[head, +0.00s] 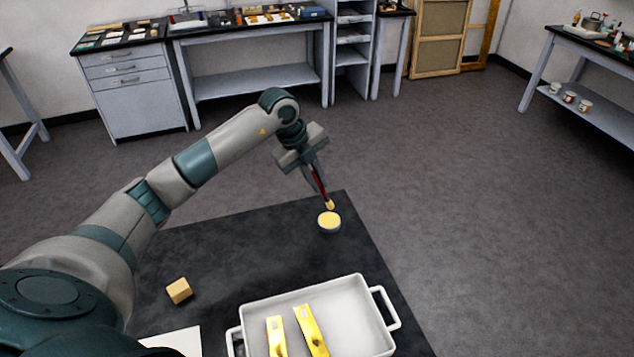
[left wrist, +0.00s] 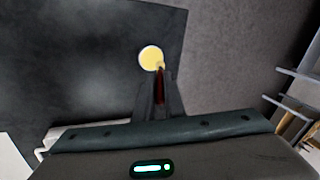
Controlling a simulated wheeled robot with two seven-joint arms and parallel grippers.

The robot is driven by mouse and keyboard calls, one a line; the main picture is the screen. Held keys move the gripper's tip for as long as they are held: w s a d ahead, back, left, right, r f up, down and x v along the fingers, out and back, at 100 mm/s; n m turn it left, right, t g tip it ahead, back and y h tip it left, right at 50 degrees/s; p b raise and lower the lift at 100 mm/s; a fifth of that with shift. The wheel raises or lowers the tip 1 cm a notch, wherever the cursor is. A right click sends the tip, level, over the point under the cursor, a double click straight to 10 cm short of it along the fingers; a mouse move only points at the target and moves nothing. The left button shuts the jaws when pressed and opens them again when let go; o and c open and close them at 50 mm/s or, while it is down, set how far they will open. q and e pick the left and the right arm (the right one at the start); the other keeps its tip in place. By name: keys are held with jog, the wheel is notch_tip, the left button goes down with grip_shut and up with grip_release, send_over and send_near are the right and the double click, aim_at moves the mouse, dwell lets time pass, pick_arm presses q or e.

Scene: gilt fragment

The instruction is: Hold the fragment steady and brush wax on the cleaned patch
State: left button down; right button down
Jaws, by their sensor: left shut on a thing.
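My left gripper (head: 316,178) is shut on a brush (head: 322,188) with a dark red handle and a yellowish tip. The brush points down, its tip at the wax tin (head: 329,222), a small round tin of pale yellow wax near the table's far right corner. In the left wrist view the brush (left wrist: 160,85) overlaps the edge of the wax (left wrist: 150,58); I cannot tell whether it touches. Two gilt fragments (head: 276,337) (head: 311,331) lie side by side in a white tray (head: 258,306). The cleaned patch cannot be made out. My right gripper is not in view.
A small tan block (head: 179,291) lies on the dark table (head: 235,250), left of the tray. A white sheet (head: 180,341) lies at the near left. The table between block and tin is clear. Benches (head: 250,80) and shelves stand far back.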

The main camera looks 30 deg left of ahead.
pick_arm(q)
jog(key=shift+r+p, duration=0.5)
jog(key=shift+r, duration=0.65)
jog(key=shift+d, duration=0.1)
jog(key=s+d+n+y+b, duration=0.2)
jog(key=d+n, duration=0.3)
jog(key=n, duration=0.3)
jog(key=s+d+n+g+y+b, duration=0.1)
jog(key=s+d+n+y+b, duration=0.1)
jog(key=s+d+n+b, duration=0.2)
jog(key=s+d+f+n+g+y+b, duration=0.1)
jog(key=d+n, duration=0.4)
jog(key=n, duration=0.6)
jog(key=s+y+b, duration=0.1)
jog(key=s+b, duration=0.1)
jog(key=shift+s+d+n, duration=0.3)
